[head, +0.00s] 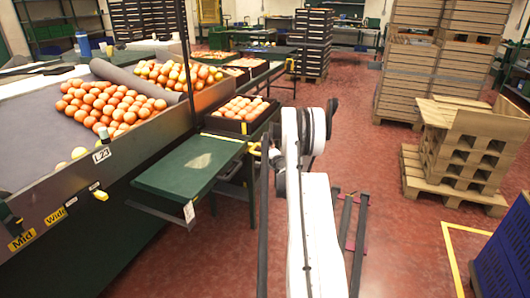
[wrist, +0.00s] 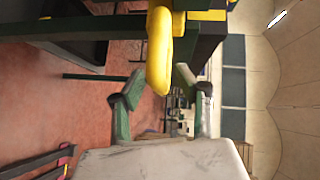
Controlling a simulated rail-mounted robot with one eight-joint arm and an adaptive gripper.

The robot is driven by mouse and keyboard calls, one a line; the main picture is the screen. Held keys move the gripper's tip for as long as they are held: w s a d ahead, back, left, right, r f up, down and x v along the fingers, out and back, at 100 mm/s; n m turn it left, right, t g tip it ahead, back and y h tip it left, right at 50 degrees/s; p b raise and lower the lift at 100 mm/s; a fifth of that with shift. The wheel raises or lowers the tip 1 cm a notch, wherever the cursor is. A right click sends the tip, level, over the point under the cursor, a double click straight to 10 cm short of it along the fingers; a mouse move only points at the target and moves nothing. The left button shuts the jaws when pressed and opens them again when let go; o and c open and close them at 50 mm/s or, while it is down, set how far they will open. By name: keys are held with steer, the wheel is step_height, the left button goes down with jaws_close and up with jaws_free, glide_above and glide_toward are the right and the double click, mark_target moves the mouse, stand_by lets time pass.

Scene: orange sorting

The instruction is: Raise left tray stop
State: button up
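A yellow handle, seemingly the tray stop (wrist: 159,52), hangs large in the wrist view from a dark green and black frame. In the head view a small yellow piece (head: 254,149) shows at the right end of the orange tray, beside my arm. My gripper (wrist: 164,100) is open and empty, with one finger on each side of the handle's lower end. I cannot tell whether the handle is between the fingers in depth. In the head view my arm mostly hides the gripper.
A black tray of oranges (head: 240,108) stands behind a green shelf (head: 190,165). A sloped sorting table (head: 60,175) with oranges and another yellow handle (head: 100,195) is at left.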

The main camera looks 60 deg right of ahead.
jaws_close()
steer(key=shift+r+p, duration=0.65)
steer(key=shift+r, duration=1.75)
steer(key=shift+o, duration=0.4)
jaws_free()
steer(key=shift+r, duration=0.15)
steer(key=v, duration=1.2)
